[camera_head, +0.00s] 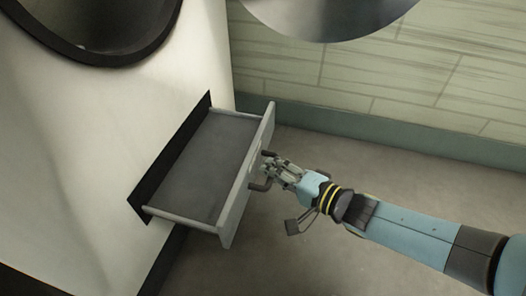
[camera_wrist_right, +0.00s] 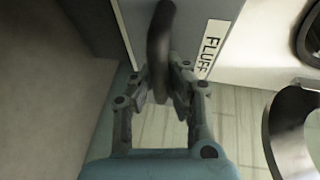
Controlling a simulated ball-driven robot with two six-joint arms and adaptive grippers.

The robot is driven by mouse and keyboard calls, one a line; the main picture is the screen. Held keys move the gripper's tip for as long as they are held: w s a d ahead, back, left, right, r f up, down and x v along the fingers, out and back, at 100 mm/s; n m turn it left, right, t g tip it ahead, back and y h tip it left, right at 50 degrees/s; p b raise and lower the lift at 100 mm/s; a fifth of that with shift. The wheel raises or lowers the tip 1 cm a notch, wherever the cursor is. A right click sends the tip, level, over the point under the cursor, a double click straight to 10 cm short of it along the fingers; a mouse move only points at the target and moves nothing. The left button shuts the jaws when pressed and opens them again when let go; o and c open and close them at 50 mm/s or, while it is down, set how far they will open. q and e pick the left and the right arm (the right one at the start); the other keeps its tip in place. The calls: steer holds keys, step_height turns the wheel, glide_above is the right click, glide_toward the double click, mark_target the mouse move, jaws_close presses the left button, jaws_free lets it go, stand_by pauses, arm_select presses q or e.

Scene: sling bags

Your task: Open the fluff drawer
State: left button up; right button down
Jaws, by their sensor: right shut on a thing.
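The fluff drawer (camera_head: 205,165) is a grey, shallow, empty drawer standing well out of a white machine front in the head view. Its front panel carries a dark bar handle (camera_head: 260,185). In the right wrist view a white label (camera_wrist_right: 211,48) reading "FLUFF" sits beside the dark handle (camera_wrist_right: 159,40). My right gripper (camera_head: 268,170) is at the drawer front, shut on the handle; its fingers (camera_wrist_right: 160,88) close around the handle in the right wrist view. My left gripper is not in view.
The white machine (camera_head: 90,140) has a round dark-rimmed door (camera_head: 95,30) above the drawer. A round metallic shape (camera_head: 325,12) hangs at the top. A tiled wall (camera_head: 400,70) stands behind. The grey floor (camera_head: 330,250) is clear in front of the drawer.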

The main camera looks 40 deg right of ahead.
steer(key=shift+s+f, duration=0.15)
steer(key=shift+f, duration=0.05)
steer(key=c, duration=1.3)
jaws_free()
steer(key=shift+r, duration=0.1)
steer(key=v, duration=1.2)
